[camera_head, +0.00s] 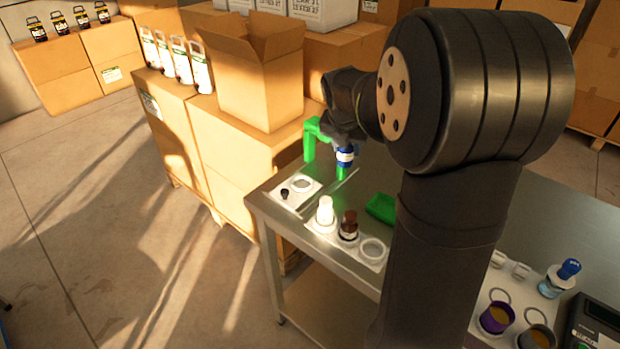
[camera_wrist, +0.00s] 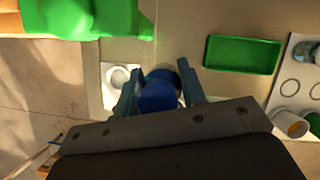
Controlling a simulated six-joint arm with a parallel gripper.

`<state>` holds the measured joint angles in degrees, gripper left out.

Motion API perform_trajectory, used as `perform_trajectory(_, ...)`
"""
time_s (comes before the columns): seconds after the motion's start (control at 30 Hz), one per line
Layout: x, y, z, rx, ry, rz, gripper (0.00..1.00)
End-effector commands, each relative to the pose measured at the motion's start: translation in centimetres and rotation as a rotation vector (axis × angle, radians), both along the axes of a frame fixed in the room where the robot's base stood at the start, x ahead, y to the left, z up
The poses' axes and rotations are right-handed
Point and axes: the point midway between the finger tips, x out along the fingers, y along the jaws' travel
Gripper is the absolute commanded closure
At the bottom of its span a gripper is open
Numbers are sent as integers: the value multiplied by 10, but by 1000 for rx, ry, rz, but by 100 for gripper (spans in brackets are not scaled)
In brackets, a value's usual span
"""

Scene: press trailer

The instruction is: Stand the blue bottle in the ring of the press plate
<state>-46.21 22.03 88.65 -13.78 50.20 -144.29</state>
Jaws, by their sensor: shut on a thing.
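The blue bottle (camera_head: 345,157), with a pale label band, is held by my gripper (camera_head: 343,148) above the far left part of the steel table. In the wrist view the bottle's blue top (camera_wrist: 158,96) sits between the two fingers of my gripper (camera_wrist: 160,82). The white press plate (camera_head: 309,193) with its pale ring (camera_head: 301,185) and a small dark knob lies on the table, below and left of the bottle. In the wrist view the plate (camera_wrist: 106,97) shows just left of the fingers, apart from the bottle in the picture. The bottle's lower end is partly hidden.
A green press-like part (camera_head: 311,140) stands beside my gripper; it also shows in the wrist view (camera_wrist: 90,18). A white rack (camera_head: 331,233) holds a white bottle (camera_head: 325,211) and a brown bottle (camera_head: 348,226). A green tray (camera_head: 381,208) lies right of them. Boxes (camera_head: 245,155) stand left.

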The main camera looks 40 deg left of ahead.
Motion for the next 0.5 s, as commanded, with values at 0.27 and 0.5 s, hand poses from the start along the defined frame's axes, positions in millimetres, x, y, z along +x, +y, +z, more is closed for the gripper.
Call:
perform_trajectory(0.27, -17, 49, -29, -3, 1, 16, 88)
perform_trajectory(0.5, -34, 96, -59, -2, -1, 13, 88)
